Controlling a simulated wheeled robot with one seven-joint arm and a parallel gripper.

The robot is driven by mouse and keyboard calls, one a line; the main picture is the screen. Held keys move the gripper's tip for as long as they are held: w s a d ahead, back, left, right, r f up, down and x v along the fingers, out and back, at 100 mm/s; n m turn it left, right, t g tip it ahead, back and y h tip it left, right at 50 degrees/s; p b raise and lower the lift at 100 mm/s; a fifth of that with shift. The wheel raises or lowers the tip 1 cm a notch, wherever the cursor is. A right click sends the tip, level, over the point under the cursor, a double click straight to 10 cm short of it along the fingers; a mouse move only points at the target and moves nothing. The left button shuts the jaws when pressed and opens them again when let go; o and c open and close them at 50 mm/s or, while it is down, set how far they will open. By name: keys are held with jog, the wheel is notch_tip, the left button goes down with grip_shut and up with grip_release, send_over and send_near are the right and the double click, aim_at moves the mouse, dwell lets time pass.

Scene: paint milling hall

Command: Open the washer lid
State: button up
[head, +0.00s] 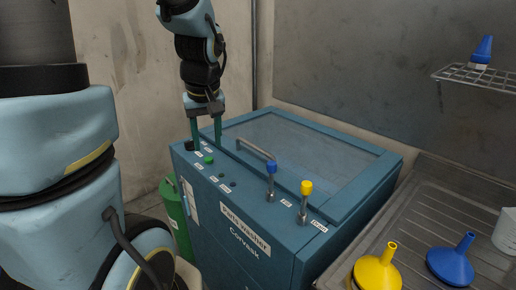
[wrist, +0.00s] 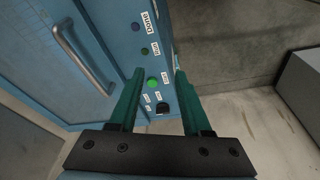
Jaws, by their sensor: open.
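The parts washer (head: 240,250) is a blue box with a lid (head: 310,145) on top, a clear pane set in a blue frame. The lid lies flat and closed. A metal bar handle (head: 256,149) is fixed near the lid's front edge; it shows at the left of the wrist view (wrist: 82,60). My gripper (head: 206,146) is open and empty, pointing down over the left end of the control panel. In the wrist view its green fingers (wrist: 157,80) stand either side of the panel strip with a lit green button (wrist: 152,83). The handle is outside the fingers.
Blue-topped (head: 271,168) and yellow-topped (head: 306,188) levers rise from the panel right of the handle. A drainboard (head: 410,235) with yellow (head: 378,270) and blue (head: 452,262) funnels lies to the right. A green cylinder (head: 176,215) stands left. Walls close off behind.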

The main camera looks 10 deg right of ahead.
aim_at(253, 145)
jog(key=w+d+r+n+t+b, duration=0.1)
jog(key=w+d+r+n+b, duration=0.1)
jog(key=d, duration=0.5)
jog(key=w+d+r+n+t+b, duration=0.1)
jog(key=d+r+n+b, duration=0.1)
jog(key=d, duration=0.4)
jog(key=p+x, duration=0.2)
jog(key=x, duration=0.9)
jog(key=shift+w+p, duration=0.15)
jog(key=shift+p, duration=0.2)
grip_shut()
jog(key=shift+r, duration=0.1)
